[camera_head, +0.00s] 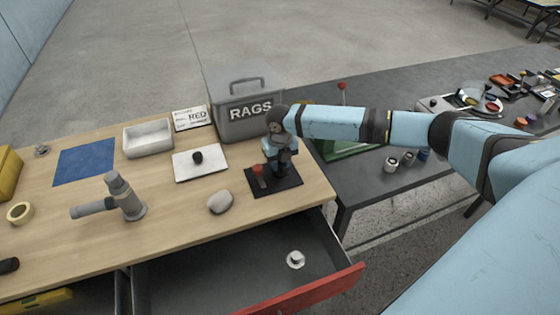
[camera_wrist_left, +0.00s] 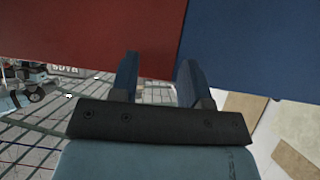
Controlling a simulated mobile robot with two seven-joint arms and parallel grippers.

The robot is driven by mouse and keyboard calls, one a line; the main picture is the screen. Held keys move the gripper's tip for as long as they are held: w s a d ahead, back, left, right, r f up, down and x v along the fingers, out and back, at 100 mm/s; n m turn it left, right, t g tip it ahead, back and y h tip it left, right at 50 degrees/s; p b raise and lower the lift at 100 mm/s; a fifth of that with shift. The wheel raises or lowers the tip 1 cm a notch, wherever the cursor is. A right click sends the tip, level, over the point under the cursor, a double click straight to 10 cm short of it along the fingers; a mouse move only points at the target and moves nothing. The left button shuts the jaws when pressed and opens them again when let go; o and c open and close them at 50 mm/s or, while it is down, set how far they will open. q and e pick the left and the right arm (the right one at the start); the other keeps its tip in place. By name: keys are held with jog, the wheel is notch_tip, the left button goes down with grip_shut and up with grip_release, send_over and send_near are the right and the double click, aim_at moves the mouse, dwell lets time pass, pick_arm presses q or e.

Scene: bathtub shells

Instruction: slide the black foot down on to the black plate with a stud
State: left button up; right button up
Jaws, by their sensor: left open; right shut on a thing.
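The black plate (camera_head: 290,184) lies flat on the wooden bench near its right end. A small red-topped piece (camera_head: 257,171) stands at the plate's left part. My right gripper (camera_head: 283,172) points down over the plate and is shut on a dark thing, taken to be the black foot. The foot is mostly hidden by the fingers and hard to tell from the plate, so I cannot tell whether it touches it. The stud is not clearly visible. My left gripper (camera_wrist_left: 157,76) is open and empty in the left wrist view, away from the bench objects.
A grey RAGS bin (camera_head: 235,105) stands close behind the plate. A white board (camera_head: 187,170) with a black knob (camera_head: 197,157) lies to the left, and a grey stone (camera_head: 220,202) in front. An open drawer (camera_head: 235,268) juts out below, holding a small white part (camera_head: 295,259).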

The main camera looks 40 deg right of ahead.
jog(key=o, duration=1.5)
jog(key=shift+r+p, duration=1.9)
jog(key=shift+r, duration=0.05)
jog(key=shift+r+p, duration=1.5)
jog(key=shift+r, duration=0.1)
